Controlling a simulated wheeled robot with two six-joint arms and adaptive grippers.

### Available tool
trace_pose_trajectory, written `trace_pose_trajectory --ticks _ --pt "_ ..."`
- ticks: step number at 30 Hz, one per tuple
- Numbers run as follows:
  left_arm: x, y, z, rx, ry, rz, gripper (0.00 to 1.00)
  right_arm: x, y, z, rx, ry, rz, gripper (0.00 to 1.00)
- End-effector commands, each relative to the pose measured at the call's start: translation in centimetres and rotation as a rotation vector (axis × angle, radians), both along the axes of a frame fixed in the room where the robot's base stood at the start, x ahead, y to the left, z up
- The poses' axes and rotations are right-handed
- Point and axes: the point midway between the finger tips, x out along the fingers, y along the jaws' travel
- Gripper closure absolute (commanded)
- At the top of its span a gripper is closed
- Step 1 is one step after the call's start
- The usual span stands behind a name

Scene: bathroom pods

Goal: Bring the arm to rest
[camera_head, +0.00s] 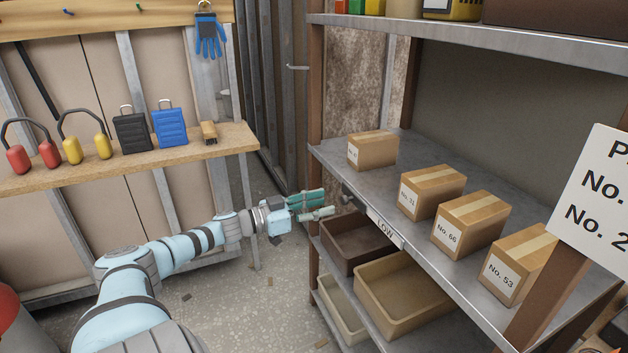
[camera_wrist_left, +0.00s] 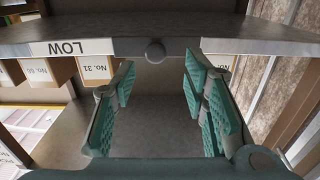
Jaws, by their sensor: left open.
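My left arm, pale blue with grey joints, reaches from the bottom left to the middle of the head view. My left gripper (camera_head: 326,204), with teal finger pads, is open and empty just left of the metal shelf (camera_head: 462,272) marked LOW. In the left wrist view its fingers (camera_wrist_left: 160,80) stand apart, with nothing between them. The shelf edge with a dark round knob (camera_wrist_left: 155,51) shows ahead of them. My right gripper does not show.
Several cartons stand on the LOW shelf, including No. 66 (camera_head: 470,224) and No. 53 (camera_head: 518,264). Bins (camera_head: 405,290) sit below. A wooden ledge (camera_head: 222,148) at the left holds ear defenders, two cases and a brush. Floor between is mostly clear.

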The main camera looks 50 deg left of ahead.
Motion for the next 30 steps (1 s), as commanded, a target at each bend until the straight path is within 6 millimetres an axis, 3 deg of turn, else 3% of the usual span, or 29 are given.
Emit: trace_pose_trajectory --ticks 6,25,28,29,30 --pt "-2.0 0.6 -0.1 0.002 0.002 -0.001 0.60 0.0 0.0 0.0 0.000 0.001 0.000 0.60" --pt "-2.1 0.9 -0.1 0.033 -0.008 0.009 0.60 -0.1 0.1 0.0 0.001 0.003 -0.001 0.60" --pt "-1.9 3.9 -2.2 0.244 0.040 0.114 0.60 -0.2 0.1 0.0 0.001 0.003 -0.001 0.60" --pt "-2.2 5.6 -3.4 0.321 0.072 0.164 0.60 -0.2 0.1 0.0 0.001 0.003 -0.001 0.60" --pt "-3.1 7.8 -5.9 0.404 0.127 0.235 0.60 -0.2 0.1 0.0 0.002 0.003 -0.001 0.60"
